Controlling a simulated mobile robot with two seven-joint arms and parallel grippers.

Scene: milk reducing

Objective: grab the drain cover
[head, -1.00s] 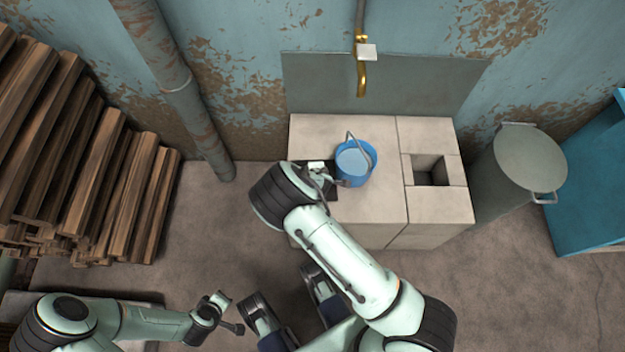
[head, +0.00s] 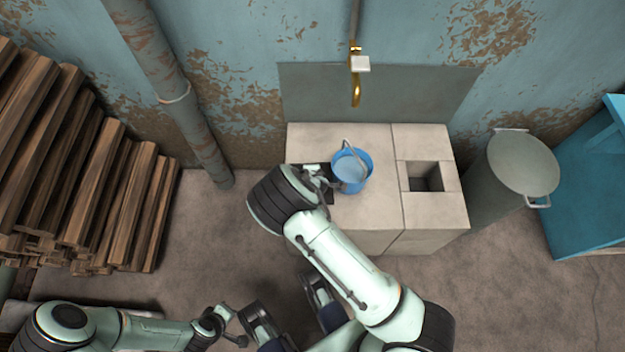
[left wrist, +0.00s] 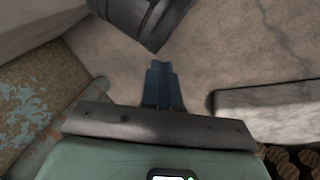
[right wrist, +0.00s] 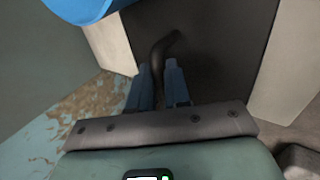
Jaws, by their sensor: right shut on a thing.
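The drain cover (head: 327,197) is a dark square plate on the pale counter, just left of the blue bucket, partly hidden by my right arm. The right wrist view shows the dark plate (right wrist: 220,55) with a bent dark handle (right wrist: 162,50). My right gripper (right wrist: 158,78) is shut on this handle, one blue finger on each side. In the head view this gripper (head: 325,182) is beside the bucket. My left gripper (left wrist: 163,80) looks shut and empty, away from the counter at the lower left of the head view (head: 240,340).
The blue bucket (head: 351,175) with a raised handle stands close to my right gripper. The counter has a square opening (head: 426,177) at right, and a brass tap (head: 356,92) hangs above. A grey bin (head: 522,162) stands right; stacked wood (head: 95,180) fills the left.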

